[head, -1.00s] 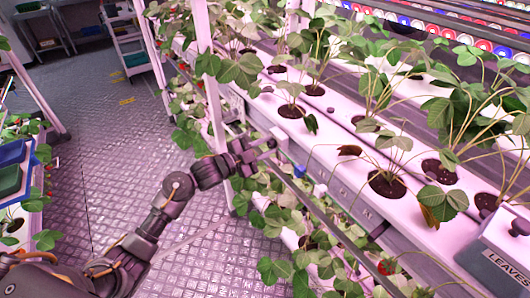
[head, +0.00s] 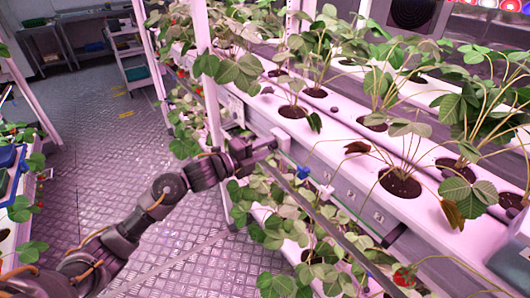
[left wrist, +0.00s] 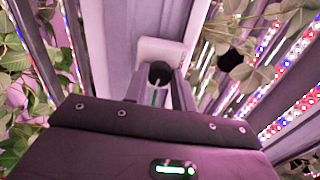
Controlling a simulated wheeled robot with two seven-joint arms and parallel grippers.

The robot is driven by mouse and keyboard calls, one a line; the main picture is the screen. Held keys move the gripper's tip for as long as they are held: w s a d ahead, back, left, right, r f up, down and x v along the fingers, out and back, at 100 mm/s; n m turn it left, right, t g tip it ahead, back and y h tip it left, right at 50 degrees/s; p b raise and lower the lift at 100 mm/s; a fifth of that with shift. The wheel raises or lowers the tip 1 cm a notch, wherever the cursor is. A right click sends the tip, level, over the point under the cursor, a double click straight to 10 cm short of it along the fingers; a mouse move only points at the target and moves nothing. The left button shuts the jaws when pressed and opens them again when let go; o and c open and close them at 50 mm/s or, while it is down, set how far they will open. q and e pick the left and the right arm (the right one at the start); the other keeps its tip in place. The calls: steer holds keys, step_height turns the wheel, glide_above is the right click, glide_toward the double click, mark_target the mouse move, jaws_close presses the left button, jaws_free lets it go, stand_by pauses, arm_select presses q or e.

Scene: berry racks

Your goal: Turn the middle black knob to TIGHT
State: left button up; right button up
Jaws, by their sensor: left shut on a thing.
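My left gripper (head: 268,147) is at the side of the white planting rail (head: 330,165), reaching in from the aisle. In the left wrist view its two fingers (left wrist: 160,92) close on a round black knob (left wrist: 160,72) below a white bracket (left wrist: 162,50). The knob is mostly hidden by the gripper in the head view. A white fitting (head: 283,138) shows just beyond the fingertips. I cannot read any TIGHT mark or tell how far the knob is turned. My right gripper is not in view.
Strawberry plants (head: 292,85) stand in the rail and leaves (head: 275,205) hang below and around my arm. A blue fitting (head: 302,172) sits to the right of the gripper. A white rack post (head: 212,110) stands close to its left. The metal aisle floor (head: 100,150) is clear.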

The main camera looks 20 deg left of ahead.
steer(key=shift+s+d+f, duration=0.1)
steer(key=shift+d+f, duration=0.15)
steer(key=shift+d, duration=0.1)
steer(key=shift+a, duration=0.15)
arm_select(q)
steer(key=o, duration=0.8)
steer(key=shift+o, duration=1)
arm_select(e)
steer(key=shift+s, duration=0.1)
arm_select(q)
steer(key=b+v, duration=0.2)
steer(key=v, duration=0.8)
steer(key=shift+s+a, duration=0.25)
steer(key=shift+s, duration=0.05)
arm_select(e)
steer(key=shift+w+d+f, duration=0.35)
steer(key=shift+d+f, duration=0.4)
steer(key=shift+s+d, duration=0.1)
